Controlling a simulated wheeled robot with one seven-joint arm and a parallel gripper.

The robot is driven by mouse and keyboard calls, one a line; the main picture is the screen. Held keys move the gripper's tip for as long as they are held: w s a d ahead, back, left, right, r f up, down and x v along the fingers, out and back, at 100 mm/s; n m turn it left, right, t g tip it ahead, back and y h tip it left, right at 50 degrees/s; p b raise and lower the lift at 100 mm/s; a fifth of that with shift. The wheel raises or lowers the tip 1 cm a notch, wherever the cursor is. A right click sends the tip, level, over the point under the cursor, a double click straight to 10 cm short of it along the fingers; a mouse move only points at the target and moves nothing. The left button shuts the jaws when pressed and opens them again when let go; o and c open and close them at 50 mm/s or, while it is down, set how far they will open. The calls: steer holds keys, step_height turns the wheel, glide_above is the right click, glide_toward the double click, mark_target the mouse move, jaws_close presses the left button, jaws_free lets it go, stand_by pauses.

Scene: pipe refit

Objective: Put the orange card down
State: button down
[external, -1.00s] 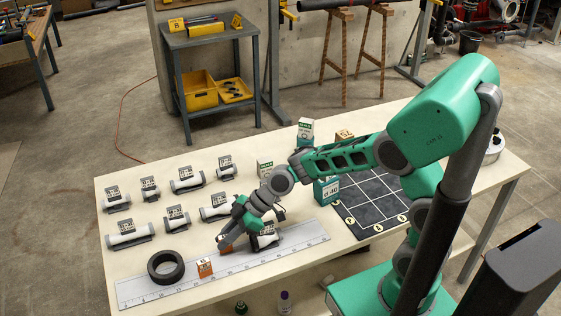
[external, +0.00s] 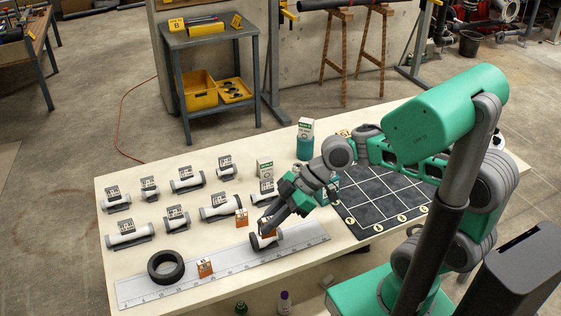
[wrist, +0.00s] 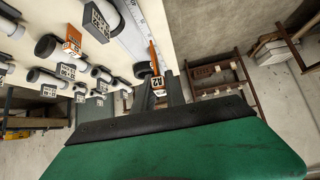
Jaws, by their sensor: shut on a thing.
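My gripper (external: 265,229) is shut on an orange card and reaches down over the ruler strip near the front edge of the table. In the wrist view the orange card (wrist: 154,58) stands between the fingers (wrist: 158,92), with a white label reading A2. In the external view only a bit of this card shows beside the fingers. A short dark-ended pipe piece (external: 266,243) lies on the ruler strip right under the gripper. I cannot tell whether the card touches it or the table.
A black ring (external: 166,266) lies to the left. Several pipe pieces with black-and-white cards stand behind. A dark grid mat (external: 385,195) lies to the right. The ruler (external: 150,291) is partly clear.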

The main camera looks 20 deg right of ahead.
steer(key=w+d+f+m+t+p, duration=0.1)
steer(key=w+d+m+t+p, duration=0.15)
steer(key=d, duration=1.65)
steer(key=s+d+r+m+t+h+p, duration=0.1)
steer(key=s+d+m+t+p, duration=0.2)
steer(key=d, duration=0.5)
steer(key=s+d+m+h+p, duration=0.2)
steer(key=s+d+m, duration=0.1)
steer(key=s+d, duration=0.35)
steer(key=b, duration=0.5)
glide_above(365, 211)
steer(key=shift+n, duration=0.25)
step_height(365, 211, down, 10)
steer(key=shift+f+p, duration=0.35)
steer(key=shift+f, duration=1)
